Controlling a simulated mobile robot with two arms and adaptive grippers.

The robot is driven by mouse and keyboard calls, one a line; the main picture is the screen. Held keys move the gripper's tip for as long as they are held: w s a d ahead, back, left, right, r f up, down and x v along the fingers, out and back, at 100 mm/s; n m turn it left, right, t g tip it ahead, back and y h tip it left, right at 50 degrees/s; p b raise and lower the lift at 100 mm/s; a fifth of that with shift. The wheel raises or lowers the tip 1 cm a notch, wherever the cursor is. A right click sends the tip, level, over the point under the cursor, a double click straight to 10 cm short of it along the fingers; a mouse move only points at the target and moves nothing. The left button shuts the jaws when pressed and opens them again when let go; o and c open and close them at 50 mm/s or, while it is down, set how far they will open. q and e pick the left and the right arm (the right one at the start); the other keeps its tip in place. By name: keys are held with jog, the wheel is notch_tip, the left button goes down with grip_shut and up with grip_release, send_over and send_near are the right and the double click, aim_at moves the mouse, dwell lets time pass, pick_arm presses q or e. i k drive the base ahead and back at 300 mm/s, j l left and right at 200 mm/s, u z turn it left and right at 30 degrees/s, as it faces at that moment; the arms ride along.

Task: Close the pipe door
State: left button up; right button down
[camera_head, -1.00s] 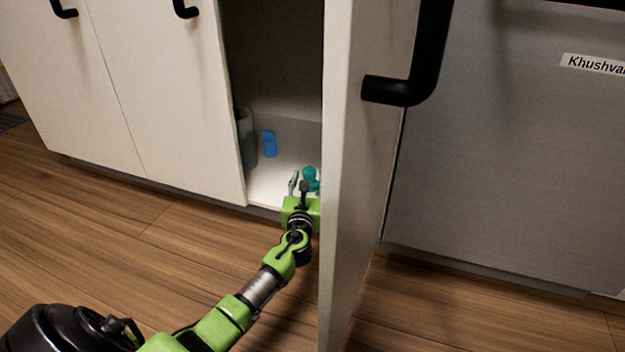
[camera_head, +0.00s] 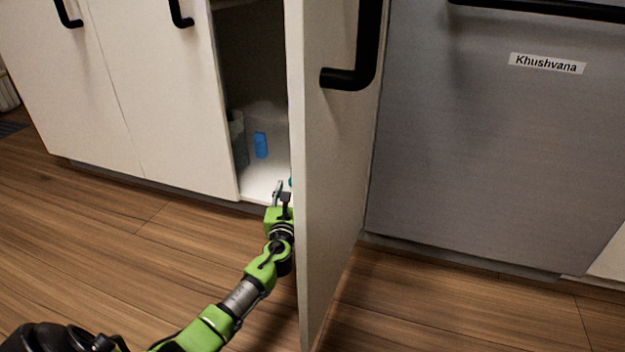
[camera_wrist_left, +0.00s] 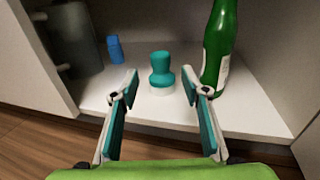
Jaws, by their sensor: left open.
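The pipe door (camera_head: 335,170) is a cream cabinet door standing open in the head view, seen nearly edge-on, with a black handle (camera_head: 352,75) on its outer face. My left gripper (camera_head: 281,188) is on the inner side of this door, low at the cabinet opening. In the left wrist view, my left gripper (camera_wrist_left: 160,95) is open with nothing between its fingers. My right gripper does not show.
Inside the cabinet are a green bottle (camera_wrist_left: 217,45), a blue item (camera_wrist_left: 115,50) and a grey cylinder (camera_wrist_left: 72,40). Closed cabinet doors (camera_head: 165,100) are on the left. A grey appliance panel (camera_head: 480,150) labelled Khushvana is on the right. Wood floor (camera_head: 120,260) is clear.

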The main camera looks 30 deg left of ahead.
aim_at(333, 48)
jog(key=k+j, duration=0.15)
jog(key=k, duration=0.35)
jog(key=k+j, duration=0.1)
jog(key=k, duration=0.4)
